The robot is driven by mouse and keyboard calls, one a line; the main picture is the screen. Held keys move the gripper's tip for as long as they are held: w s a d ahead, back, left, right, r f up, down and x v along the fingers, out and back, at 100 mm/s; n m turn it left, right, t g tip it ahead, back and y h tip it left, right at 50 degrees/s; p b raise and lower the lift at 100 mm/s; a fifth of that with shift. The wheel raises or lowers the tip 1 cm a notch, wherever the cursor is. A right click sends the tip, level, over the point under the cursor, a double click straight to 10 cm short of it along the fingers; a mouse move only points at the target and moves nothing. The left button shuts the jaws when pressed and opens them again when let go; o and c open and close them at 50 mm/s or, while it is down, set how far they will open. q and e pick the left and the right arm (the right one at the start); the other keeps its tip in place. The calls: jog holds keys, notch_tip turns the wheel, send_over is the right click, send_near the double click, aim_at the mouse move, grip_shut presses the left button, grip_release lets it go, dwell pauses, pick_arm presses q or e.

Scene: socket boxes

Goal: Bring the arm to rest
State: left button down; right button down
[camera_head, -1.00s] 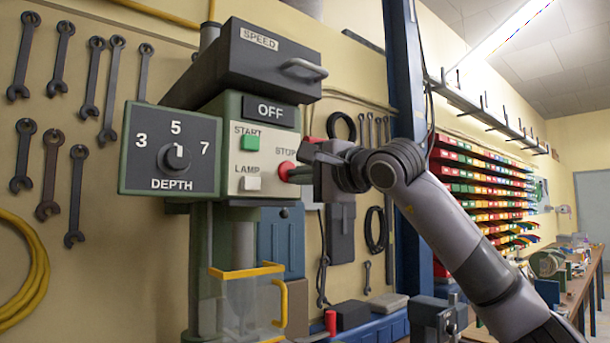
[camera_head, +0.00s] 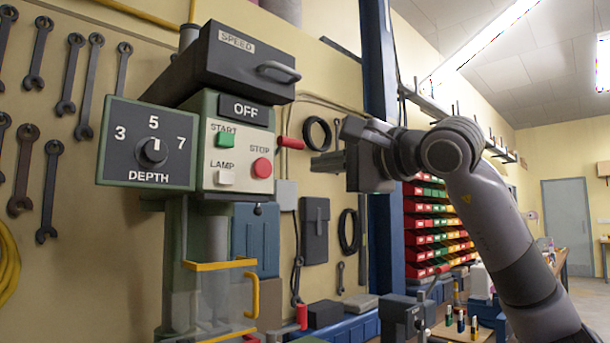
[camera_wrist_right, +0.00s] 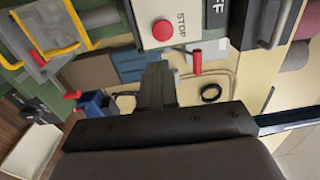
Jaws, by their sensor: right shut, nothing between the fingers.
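My right gripper (camera_head: 326,162) is shut and empty, in the air to the right of the drill press control box. Its fingers also show in the right wrist view (camera_wrist_right: 158,80). My right arm comes in from the lower right. The control box carries a red STOP button (camera_head: 262,168), a green START button (camera_head: 224,140), a white LAMP button (camera_head: 226,177) and an OFF display (camera_head: 245,110). The fingers are apart from the STOP button, which also shows in the wrist view (camera_wrist_right: 162,30). My left gripper is not in view.
A depth dial (camera_head: 152,152) sits on the panel left of the buttons, below a SPEED cover (camera_head: 240,65) with a handle. A red lever (camera_head: 290,142) sticks out near my fingers. A clear guard with a yellow frame (camera_head: 222,265) hangs below. A blue post (camera_head: 383,240) stands behind my gripper.

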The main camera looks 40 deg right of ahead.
jog(key=shift+s, duration=0.55)
